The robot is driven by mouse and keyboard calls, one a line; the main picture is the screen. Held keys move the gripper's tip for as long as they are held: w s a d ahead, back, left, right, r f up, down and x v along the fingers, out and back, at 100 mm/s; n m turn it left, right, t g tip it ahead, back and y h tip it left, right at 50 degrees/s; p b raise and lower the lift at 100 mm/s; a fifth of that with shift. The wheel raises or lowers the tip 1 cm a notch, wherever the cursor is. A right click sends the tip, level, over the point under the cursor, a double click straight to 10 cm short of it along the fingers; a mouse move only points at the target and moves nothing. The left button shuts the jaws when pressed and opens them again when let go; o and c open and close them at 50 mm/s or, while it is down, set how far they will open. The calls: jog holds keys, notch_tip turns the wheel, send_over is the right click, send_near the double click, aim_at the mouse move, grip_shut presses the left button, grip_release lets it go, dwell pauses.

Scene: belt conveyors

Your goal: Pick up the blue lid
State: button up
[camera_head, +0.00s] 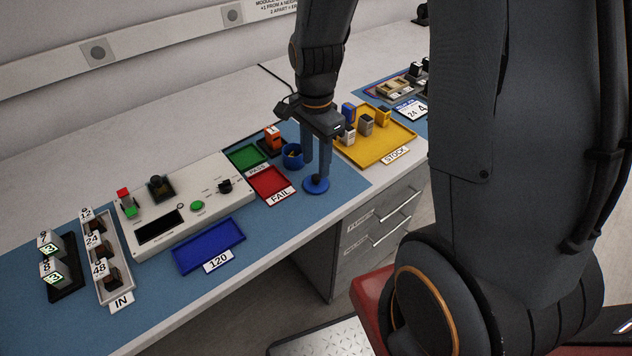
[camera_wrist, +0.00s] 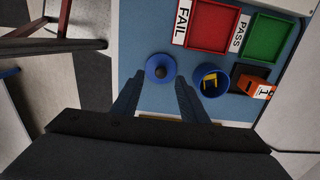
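The blue lid (camera_head: 316,185) is a round disc with a dark knob, lying on the blue mat near the table's front edge, right of the red FAIL tray. In the wrist view the lid (camera_wrist: 161,68) lies ahead of the fingertips, roughly between their lines. My gripper (camera_head: 316,170) is above the lid, pointing down, with its fingers apart and nothing between them; it also shows in the wrist view (camera_wrist: 157,85). In the head view one finger overlaps the lid; I cannot tell whether it touches.
A blue cup (camera_wrist: 212,80) with something yellow inside stands close right of the lid in the wrist view. An orange device (camera_head: 272,138) stands behind it. The red FAIL tray (camera_head: 271,184), green PASS tray (camera_head: 248,157) and yellow STOCK tray (camera_head: 375,150) are nearby.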

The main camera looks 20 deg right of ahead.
aim_at(316, 176)
jog(key=shift+w+d+f+p, duration=0.1)
jog(key=shift+f+p, duration=0.4)
jog(key=shift+f, duration=1.7)
grip_shut()
jog(key=shift+r, duration=0.1)
